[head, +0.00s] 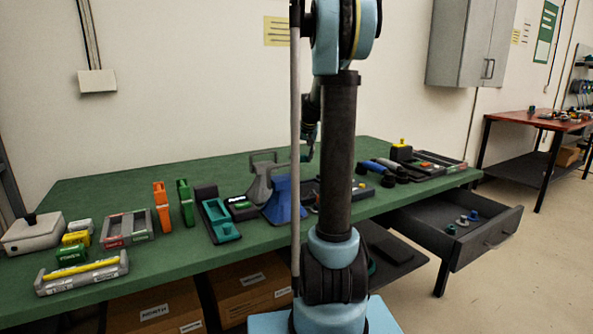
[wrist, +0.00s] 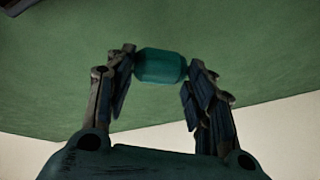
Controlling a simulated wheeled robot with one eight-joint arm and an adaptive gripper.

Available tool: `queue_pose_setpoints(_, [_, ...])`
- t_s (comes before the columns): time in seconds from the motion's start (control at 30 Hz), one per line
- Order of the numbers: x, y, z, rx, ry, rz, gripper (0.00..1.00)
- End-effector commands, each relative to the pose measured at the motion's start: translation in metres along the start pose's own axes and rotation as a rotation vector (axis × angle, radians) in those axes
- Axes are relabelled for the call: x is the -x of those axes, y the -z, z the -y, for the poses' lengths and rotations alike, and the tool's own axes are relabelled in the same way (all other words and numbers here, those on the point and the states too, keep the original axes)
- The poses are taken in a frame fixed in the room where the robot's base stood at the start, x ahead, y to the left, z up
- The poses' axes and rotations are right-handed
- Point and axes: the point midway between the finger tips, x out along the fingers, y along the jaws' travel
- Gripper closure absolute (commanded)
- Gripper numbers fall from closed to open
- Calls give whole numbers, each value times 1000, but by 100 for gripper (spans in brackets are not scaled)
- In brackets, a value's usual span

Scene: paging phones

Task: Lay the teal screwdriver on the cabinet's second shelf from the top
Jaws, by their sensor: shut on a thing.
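The teal screwdriver (wrist: 160,66) shows in the wrist view as a short, rounded teal handle end between my fingers. My gripper (wrist: 158,72) is shut on it, with one finger at each side. The rest of the screwdriver is hidden. The green tabletop fills the view behind it, and I cannot tell the gap to it. In the head view my arm hides most of the gripper and the screwdriver is not clear. A grey wall cabinet (head: 462,45) hangs at upper right. Its front looks closed, and no shelves show.
The green workbench (head: 95,190) holds phones, holders, a blue-grey stand (head: 285,200) and tools along its length. An open drawer (head: 455,225) juts out at the right with small knobs inside. Cardboard boxes (head: 245,290) sit underneath. A red-brown table (head: 520,122) stands far right.

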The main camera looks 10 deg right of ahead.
Motion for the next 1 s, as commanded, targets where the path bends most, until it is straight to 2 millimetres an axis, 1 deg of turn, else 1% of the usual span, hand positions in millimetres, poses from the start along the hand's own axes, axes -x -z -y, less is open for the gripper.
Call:
queue_pose_setpoints(0.1, [-11, -4, -4, -2, -1, -1, 75])
queue_pose_setpoints(0.27, [-20, -9, -7, -3, -2, -1, 75])
queue_pose_setpoints(0.4, [-37, -16, -11, -3, -2, -1, 75])
queue_pose_setpoints(0.5, [-46, -21, -13, -3, -2, -1, 75])
queue_pose_setpoints(0.6, [-50, -23, -14, -3, -2, -1, 75])
queue_pose_setpoints(0.8, [-50, -23, -14, -3, -2, -1, 75])
queue_pose_setpoints(0.83, [-50, -23, -14, -3, -2, -1, 44])
queue_pose_setpoints(0.9, [-50, -23, -14, -3, -2, -1, 30])
queue_pose_setpoints(1.0, [-50, -23, -14, -3, -2, -1, 30])
